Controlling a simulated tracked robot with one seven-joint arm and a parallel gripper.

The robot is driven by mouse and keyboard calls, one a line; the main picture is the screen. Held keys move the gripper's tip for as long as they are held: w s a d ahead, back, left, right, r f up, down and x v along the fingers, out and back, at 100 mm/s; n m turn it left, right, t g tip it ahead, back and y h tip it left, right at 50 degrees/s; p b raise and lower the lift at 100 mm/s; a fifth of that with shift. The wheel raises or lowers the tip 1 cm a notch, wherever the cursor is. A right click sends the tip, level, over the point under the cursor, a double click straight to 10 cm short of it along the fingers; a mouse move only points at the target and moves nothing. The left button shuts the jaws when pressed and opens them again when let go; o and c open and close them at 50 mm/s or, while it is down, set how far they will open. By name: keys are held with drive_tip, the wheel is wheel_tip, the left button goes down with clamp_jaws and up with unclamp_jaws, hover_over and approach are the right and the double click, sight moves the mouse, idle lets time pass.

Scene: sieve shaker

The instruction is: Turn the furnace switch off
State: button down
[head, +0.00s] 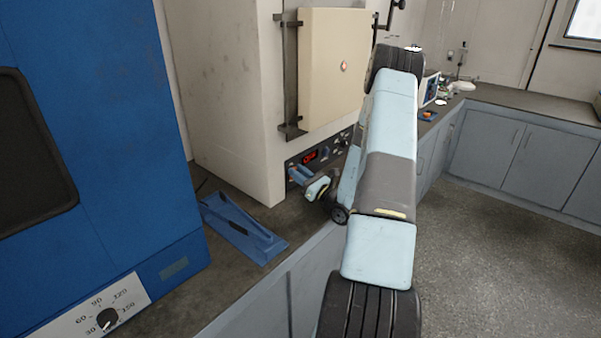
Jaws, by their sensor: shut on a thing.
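The furnace (240,100) is a tall cream box with a shut, lighter door (335,70). Its dark control panel (322,152) runs along the lower front. The red digits of its display (310,156) are lit. My gripper (293,175) is at the lower left end of the panel, its fingers up against it. It is shut on a small part there, which looks to be the furnace switch. The fingers hide that part, so its position cannot be told. My arm comes in from the lower right and covers the right end of the panel.
A big blue oven (100,130) with a dial (107,318) stands at the left. A blue tray-like holder (243,230) lies on the dark counter in front of the furnace. Grey cabinets (520,160) line the back right. The floor (500,250) at the right is clear.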

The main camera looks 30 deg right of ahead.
drive_tip(key=shift+d+f, duration=0.1)
drive_tip(key=shift+d, duration=0.1)
drive_tip(key=c, duration=0.9)
unclamp_jaws()
drive_tip(key=shift+a, duration=0.1)
drive_tip(key=v, duration=0.5)
drive_tip(key=shift+w+f, duration=0.1)
drive_tip(key=s+d, duration=0.1)
drive_tip(key=s, duration=0.2)
drive_tip(key=s+d, duration=0.1)
drive_tip(key=s, duration=0.3)
drive_tip(key=s+d, duration=0.2)
drive_tip(key=s, duration=0.2)
drive_tip(key=shift+s+d, duration=0.1)
drive_tip(key=shift+s, duration=0.15)
